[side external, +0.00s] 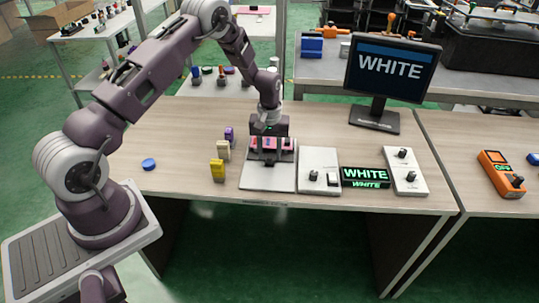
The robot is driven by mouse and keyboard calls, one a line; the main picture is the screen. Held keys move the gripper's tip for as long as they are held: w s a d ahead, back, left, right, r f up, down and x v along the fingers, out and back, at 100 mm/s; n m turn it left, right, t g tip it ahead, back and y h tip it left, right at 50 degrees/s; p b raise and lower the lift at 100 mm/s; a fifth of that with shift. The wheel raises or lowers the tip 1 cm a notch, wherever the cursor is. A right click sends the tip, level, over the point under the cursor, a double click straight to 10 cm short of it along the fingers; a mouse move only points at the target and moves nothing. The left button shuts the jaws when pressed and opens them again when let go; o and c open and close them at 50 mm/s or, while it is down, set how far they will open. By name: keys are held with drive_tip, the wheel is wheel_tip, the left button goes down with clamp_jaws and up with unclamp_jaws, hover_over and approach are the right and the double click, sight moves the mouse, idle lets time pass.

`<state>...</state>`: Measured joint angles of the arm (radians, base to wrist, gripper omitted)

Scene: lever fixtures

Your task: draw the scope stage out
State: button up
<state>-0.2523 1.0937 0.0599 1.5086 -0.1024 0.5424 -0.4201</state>
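What looks like the scope stage is a pink-and-dark block (287,143) on a light grey base plate (268,180) near the middle of the table. My gripper (269,156) points down directly over this block, with its fingers at the block's front and top. My gripper hides part of the block. I cannot tell whether the fingers touch it or are closed on it.
A monitor (391,68) stands behind. The table's left part is mostly clear.

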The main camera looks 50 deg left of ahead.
drive_tip(key=shift+f, duration=0.65)
clamp_jaws()
idle(0.9)
